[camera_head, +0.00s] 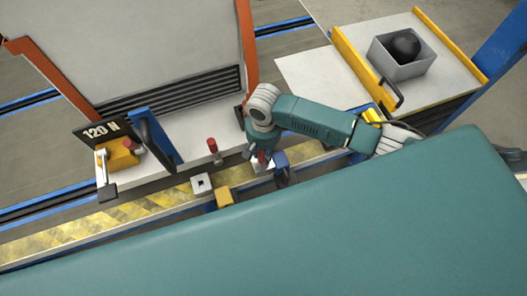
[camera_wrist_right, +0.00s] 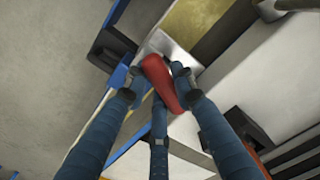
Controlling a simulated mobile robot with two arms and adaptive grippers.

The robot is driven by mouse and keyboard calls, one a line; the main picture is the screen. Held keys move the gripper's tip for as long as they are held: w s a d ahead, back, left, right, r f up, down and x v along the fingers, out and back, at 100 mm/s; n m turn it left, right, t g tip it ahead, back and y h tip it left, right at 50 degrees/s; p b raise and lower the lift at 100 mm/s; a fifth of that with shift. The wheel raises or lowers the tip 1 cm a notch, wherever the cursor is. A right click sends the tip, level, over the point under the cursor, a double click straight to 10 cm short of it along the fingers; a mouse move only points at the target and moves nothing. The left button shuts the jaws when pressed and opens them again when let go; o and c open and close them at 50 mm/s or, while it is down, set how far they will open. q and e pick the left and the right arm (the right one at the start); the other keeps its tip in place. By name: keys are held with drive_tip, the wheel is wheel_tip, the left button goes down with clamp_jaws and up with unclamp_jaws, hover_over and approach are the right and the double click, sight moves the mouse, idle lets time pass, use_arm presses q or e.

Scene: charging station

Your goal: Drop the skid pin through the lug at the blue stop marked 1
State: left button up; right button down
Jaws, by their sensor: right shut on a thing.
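My right gripper (camera_head: 262,160) is shut on a red-handled pin (camera_wrist_right: 163,82), with its fingers on either side of the red grip in the right wrist view. In the head view it hangs over the rail beside a blue upright (camera_head: 281,166). A pale metal piece shows under the red grip; whether the pin's tip is inside a hole is hidden. Another red-topped pin (camera_head: 213,148) stands to the left. A pale square block with a dark hole (camera_head: 201,184) sits on the rail. No number 1 is legible on the blue parts. My left gripper is out of view.
A grey bin with a black ball (camera_head: 403,57) is back right.

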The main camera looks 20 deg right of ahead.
drive_tip(key=shift+f, duration=0.1)
drive_tip(key=c, duration=1.4)
unclamp_jaws()
drive_tip(key=shift+c, duration=0.2)
wheel_tip(320, 180, up, 12)
drive_tip(key=p, duration=0.1)
